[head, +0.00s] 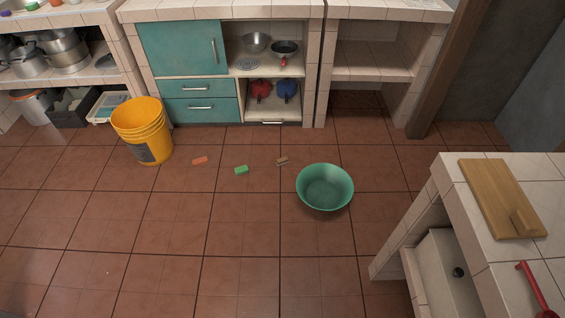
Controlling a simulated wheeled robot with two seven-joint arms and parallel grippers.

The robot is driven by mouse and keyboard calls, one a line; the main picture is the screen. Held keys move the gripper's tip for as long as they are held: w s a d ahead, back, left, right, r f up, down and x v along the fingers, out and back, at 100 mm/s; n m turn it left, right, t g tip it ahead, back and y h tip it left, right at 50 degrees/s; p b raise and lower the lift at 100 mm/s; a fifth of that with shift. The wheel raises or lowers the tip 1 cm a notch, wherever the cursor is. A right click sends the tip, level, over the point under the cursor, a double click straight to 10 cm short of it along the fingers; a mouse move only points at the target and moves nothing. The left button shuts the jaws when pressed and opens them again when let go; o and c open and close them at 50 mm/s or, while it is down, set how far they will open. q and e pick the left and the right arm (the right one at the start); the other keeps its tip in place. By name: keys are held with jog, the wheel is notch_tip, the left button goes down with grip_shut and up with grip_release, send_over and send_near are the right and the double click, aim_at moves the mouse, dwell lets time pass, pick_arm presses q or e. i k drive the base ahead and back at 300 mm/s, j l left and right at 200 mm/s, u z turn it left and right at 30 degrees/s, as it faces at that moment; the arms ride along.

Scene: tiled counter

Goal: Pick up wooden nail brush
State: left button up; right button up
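A small brown object (282,161), which looks like the wooden nail brush, lies on the tiled floor just up and left of the green basin (325,188). It is apart from the basin and too small to make out bristles. Another small brown wooden block (523,222) is on the cutting board (495,190) on the right counter; I cannot tell what it is. Neither of my grippers shows in the head view.
A green sponge (241,170) and an orange one (200,160) lie on the floor left of the brown object. Yellow stacked buckets (142,130) stand farther left. Teal cabinets (180,48) line the back. A tiled counter (450,180) juts in at right. The front floor is clear.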

aim_at(280, 161)
jog(key=i+j+z, duration=0.25)
jog(key=i, duration=0.3)
jog(key=i+j+z, duration=0.2)
jog(key=i+j, duration=0.15)
jog(key=i, duration=0.15)
